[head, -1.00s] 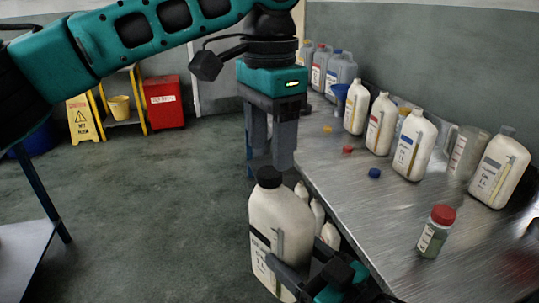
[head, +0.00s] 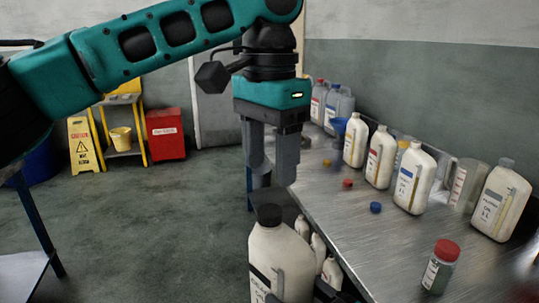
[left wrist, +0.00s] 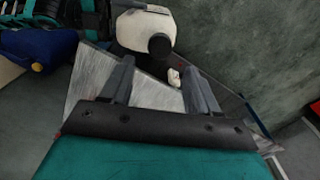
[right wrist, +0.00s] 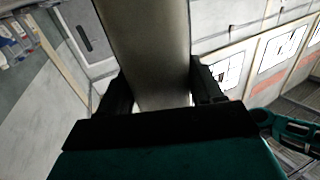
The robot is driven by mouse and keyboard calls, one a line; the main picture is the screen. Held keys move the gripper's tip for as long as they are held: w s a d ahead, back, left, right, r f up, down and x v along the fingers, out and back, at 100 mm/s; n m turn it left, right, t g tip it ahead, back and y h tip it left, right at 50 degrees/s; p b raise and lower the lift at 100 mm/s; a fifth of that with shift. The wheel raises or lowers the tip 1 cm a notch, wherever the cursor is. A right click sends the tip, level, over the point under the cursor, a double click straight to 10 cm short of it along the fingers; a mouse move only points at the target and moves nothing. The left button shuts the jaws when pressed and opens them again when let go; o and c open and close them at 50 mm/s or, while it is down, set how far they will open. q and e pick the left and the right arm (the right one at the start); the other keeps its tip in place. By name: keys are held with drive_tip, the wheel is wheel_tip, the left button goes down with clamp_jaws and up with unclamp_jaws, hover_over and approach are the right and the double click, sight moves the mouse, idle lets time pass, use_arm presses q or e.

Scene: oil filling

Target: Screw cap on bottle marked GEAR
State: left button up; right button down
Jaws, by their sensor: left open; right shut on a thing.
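A large white bottle (head: 283,250) with a black cap (head: 269,215) on its neck stands upright at the bottom of the head view. My right gripper (right wrist: 158,88) is shut on this bottle (right wrist: 145,45), whose pale side fills the space between the fingers. My left gripper (head: 273,178) is open and empty, pointing down above the black cap, with a gap between. In the left wrist view the cap (left wrist: 160,46) and bottle (left wrist: 133,28) lie beyond the open fingers (left wrist: 158,68).
The metal table (head: 335,220) on the right carries several white bottles, a jar with a red cap (head: 447,250), a loose blue cap (head: 376,207) and a loose red cap (head: 347,183). More white bottles (head: 318,250) stand below the table edge.

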sight(269, 210)
use_arm(q)
wheel_tip(269, 210, down, 8)
drive_tip(key=shift+r, duration=0.2)
idle(0.3)
drive_tip(key=c, duration=1.1)
drive_tip(key=o, duration=1.3)
drive_tip(key=shift+c, duration=0.2)
wheel_tip(269, 210, up, 12)
